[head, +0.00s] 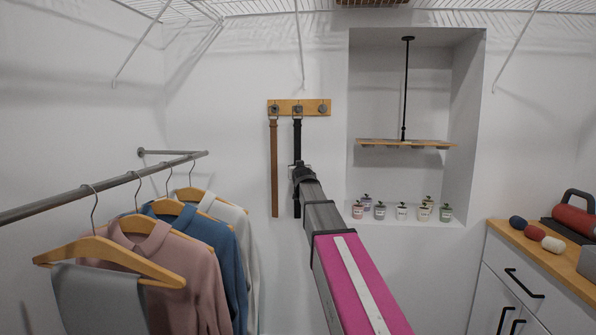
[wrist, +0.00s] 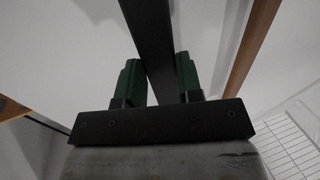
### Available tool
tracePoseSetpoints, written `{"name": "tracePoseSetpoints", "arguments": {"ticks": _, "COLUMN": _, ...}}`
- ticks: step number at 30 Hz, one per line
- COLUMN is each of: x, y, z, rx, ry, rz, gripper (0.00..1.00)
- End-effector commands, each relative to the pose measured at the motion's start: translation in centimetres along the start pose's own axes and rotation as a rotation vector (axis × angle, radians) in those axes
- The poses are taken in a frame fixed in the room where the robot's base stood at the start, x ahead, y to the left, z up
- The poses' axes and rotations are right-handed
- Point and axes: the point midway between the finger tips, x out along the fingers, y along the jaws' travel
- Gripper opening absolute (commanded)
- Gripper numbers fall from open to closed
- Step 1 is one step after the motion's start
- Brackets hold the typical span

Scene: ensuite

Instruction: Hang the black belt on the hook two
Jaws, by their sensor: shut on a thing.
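A wooden hook board (head: 311,108) with three round hooks is fixed to the back wall. The black belt (head: 297,140) hangs straight down below the middle hook (head: 298,109). Its buckle end is up at that hook, but I cannot tell whether the buckle is around it or only in front. My gripper (head: 299,166) is shut on the black belt part-way down its length. In the wrist view, the belt (wrist: 150,38) runs between the two green fingers of my gripper (wrist: 160,82). My gripper hides part of the strap; its lower end shows below.
A brown belt (head: 274,165) hangs from the left hook, close beside the black one. The right hook (head: 322,108) is bare. Right of the board is a niche with a hanging shelf (head: 390,143) and small potted candles (head: 402,212). Clothes hang on a rail (head: 60,207) at left.

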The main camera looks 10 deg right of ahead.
Motion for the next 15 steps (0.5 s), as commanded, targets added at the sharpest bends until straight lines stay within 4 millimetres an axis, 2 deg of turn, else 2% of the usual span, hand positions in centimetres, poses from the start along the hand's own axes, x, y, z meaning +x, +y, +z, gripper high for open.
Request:
{"name": "tracePoseSetpoints", "arguments": {"ticks": 8, "x": 0.0, "y": 0.0, "z": -0.03, "rx": 0.0, "ry": 0.0, "rz": 0.0, "gripper": 0.06}}
{"name": "tracePoseSetpoints", "arguments": {"ticks": 9, "x": 0.0, "y": 0.0, "z": -0.03, "rx": 0.0, "ry": 0.0, "rz": 0.0, "gripper": 0.37}}
{"name": "tracePoseSetpoints", "arguments": {"ticks": 11, "x": 0.0, "y": 0.0, "z": -0.03, "rx": 0.0, "ry": 0.0, "rz": 0.0, "gripper": 0.56}}
{"name": "tracePoseSetpoints", "arguments": {"ticks": 12, "x": 0.0, "y": 0.0, "z": -0.03, "rx": 0.0, "ry": 0.0, "rz": 0.0, "gripper": 0.63}}
{"name": "tracePoseSetpoints", "arguments": {"ticks": 15, "x": 0.0, "y": 0.0, "z": -0.02, "rx": 0.0, "ry": 0.0, "rz": 0.0, "gripper": 0.63}}
